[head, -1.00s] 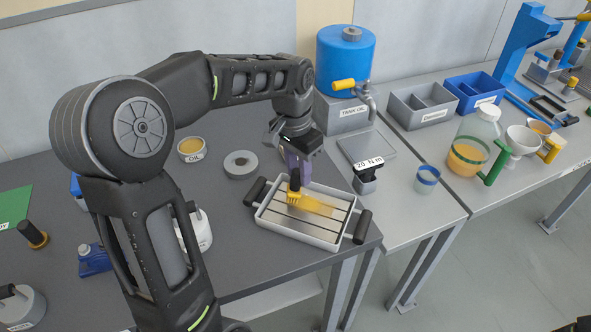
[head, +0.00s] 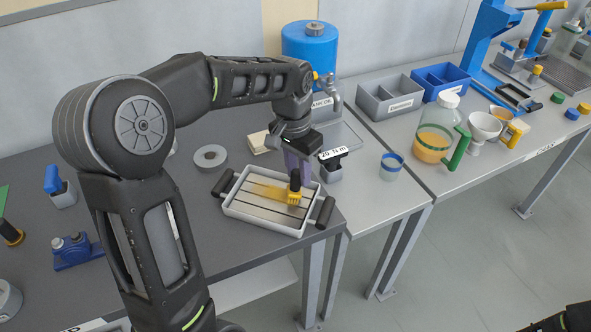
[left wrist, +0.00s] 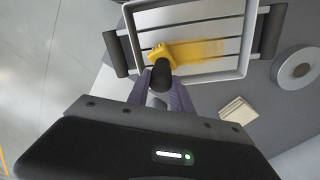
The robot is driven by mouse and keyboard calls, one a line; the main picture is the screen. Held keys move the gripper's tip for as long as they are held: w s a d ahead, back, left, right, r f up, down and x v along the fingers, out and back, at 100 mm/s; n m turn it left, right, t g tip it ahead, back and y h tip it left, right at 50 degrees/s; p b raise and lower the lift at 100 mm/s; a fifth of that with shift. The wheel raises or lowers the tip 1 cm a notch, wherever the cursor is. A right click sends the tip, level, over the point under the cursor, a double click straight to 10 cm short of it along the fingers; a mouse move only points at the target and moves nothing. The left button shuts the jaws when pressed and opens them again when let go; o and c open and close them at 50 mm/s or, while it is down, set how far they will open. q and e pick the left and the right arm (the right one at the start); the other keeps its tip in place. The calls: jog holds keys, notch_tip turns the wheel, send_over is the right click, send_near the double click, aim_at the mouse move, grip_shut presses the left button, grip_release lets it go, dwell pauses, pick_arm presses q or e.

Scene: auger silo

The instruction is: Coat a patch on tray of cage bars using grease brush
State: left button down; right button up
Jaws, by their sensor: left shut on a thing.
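The tray (head: 262,222) is a shallow pale pan with dark lines across its floor and a black handle at each end. It rests on the dark table and also shows in the left wrist view (left wrist: 250,38). My left gripper (head: 297,166) is shut on the grease brush (head: 294,197), which has a black handle and yellow bristles. The bristles are over the right part of the tray and appear to touch its floor; they also show in the left wrist view (left wrist: 160,53). A yellow grease streak (head: 258,190) lies left of the brush. My right gripper is out of view.
A torque tool labelled 20 N m (head: 332,168) stands close right of the gripper. A grey ring (head: 210,156) lies behind the tray. A cup with a blue band (head: 391,166) and a jug with a green handle (head: 436,130) stand farther right.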

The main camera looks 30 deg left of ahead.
pick_arm(q)
jog(key=shift+w+d, duration=0.1)
jog(key=shift+d, duration=0.3)
notch_tip(320, 180, up, 4)
jog(key=p, duration=0.2)
jog(key=shift+d+f+p, duration=0.1)
jog(key=shift+p, duration=0.25)
jog(key=shift+d+r+p, duration=0.15)
jog(key=shift+r+p, duration=0.45)
jog(key=shift+r, duration=0.2)
jog(key=shift+r+p, duration=1.05)
jog(key=shift+r, duration=0.3)
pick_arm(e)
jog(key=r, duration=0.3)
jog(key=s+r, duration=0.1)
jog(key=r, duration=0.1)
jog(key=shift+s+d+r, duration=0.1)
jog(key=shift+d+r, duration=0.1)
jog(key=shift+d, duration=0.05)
